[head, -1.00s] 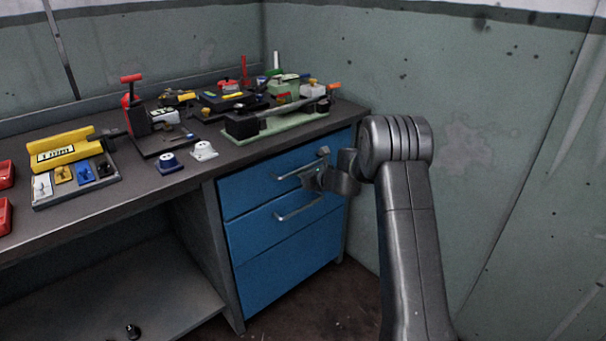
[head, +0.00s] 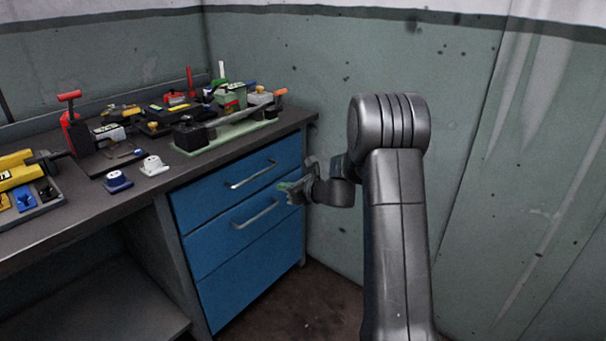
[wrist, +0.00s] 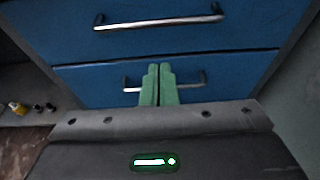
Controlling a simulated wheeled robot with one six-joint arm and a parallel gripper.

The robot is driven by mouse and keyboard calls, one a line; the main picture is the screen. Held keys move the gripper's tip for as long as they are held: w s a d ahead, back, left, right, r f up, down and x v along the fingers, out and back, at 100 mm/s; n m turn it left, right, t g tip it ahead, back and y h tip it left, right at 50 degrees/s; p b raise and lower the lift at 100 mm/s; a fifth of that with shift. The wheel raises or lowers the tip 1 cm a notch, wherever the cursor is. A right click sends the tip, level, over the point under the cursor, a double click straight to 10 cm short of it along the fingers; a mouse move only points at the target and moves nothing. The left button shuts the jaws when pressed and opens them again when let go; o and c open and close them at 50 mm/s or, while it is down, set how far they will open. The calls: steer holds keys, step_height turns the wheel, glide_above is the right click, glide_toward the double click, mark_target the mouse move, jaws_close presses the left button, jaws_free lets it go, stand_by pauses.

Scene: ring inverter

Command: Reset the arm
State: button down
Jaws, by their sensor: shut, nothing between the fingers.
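My gripper (head: 287,188) shows in the head view just right of the blue drawer cabinet (head: 238,262), in front of its face near the upper right. In the wrist view my gripper (wrist: 158,70) has its two green fingers side by side, shut, with nothing between them. The fingers point at the blue drawer fronts (wrist: 230,70) and overlap the lower drawer handle (wrist: 190,82) in the picture. I cannot tell how far apart they are from it. The upper drawer handle (wrist: 160,21) is clear of the fingers. The drawers look shut.
The dark workbench top (head: 145,195) carries a red-handled tool (head: 75,125), a yellow block (head: 15,172), a blue knob (head: 117,181), a white knob (head: 153,165) and a green-based device (head: 225,130). A bare wall (head: 320,90) stands behind. Floor to the right of the cabinet is free.

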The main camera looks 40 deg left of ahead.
stand_by(0.3)
glide_toward(256, 180)
steer(key=s+a, duration=0.2)
steer(key=a, duration=0.3)
steer(key=shift+a+f, duration=0.25)
steer(key=shift+a, duration=0.45)
